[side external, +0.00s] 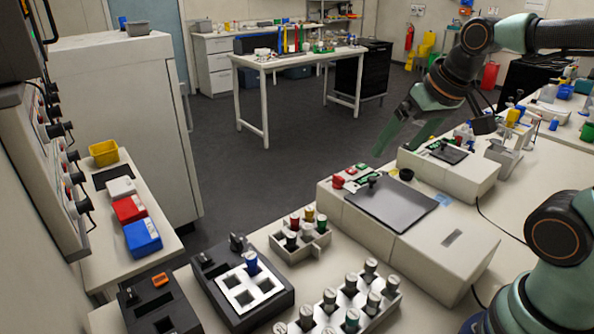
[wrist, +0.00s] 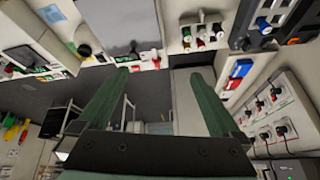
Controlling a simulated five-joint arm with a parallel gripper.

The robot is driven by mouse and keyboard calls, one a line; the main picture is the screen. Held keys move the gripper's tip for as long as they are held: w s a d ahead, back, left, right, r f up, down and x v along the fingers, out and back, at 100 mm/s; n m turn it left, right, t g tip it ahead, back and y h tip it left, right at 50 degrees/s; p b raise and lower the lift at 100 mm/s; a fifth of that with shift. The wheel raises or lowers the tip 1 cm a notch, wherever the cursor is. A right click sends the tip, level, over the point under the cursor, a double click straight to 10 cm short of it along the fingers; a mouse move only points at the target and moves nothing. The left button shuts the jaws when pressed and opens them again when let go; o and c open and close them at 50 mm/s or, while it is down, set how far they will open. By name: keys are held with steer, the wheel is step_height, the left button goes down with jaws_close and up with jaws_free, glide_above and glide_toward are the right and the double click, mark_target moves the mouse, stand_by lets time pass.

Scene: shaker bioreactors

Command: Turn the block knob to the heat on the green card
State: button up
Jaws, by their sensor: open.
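A black block unit (side external: 277,297) with a white insert and a blue-capped tube stands at the front left in the side view. A small dark knob (side external: 237,242) stands up at its back edge; its pointing direction is too small to read. The unit also shows at the upper right of the wrist view (wrist: 268,42). I cannot make out a green card for certain; a small green patch (side external: 361,167) lies by the shaker's control edge. My gripper (side external: 398,148) is open and empty, raised beyond the shaker, well apart from the block unit. Its green fingers (wrist: 163,73) are spread.
A shaker with a grey platform (side external: 392,207) stands between my gripper and the block unit. A tube rack (side external: 300,254) with coloured caps and a larger vial rack (side external: 382,318) stand nearby. A second black unit (side external: 180,316) with an orange switch is at the left.

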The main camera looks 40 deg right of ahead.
steer(key=s+a+n, duration=0.1)
steer(key=a+f+n, duration=0.1)
steer(key=a, duration=0.1)
steer(key=shift+s+f+n+y, duration=0.15)
steer(key=shift+s+n+y, duration=0.15)
steer(key=shift+s, duration=0.1)
steer(key=shift+c, duration=0.9)
steer(key=shift+a+n, duration=0.25)
steer(key=shift+n, duration=0.05)
steer(key=shift+c, duration=1.3)
steer(key=n+g, duration=0.5)
steer(key=n, duration=1.3)
glide_above(234, 239)
step_height(234, 239, down, 8)
step_height(234, 239, down, 11)
steer(key=shift+w+f, duration=0.1)
steer(key=shift+f, duration=0.1)
jaws_close()
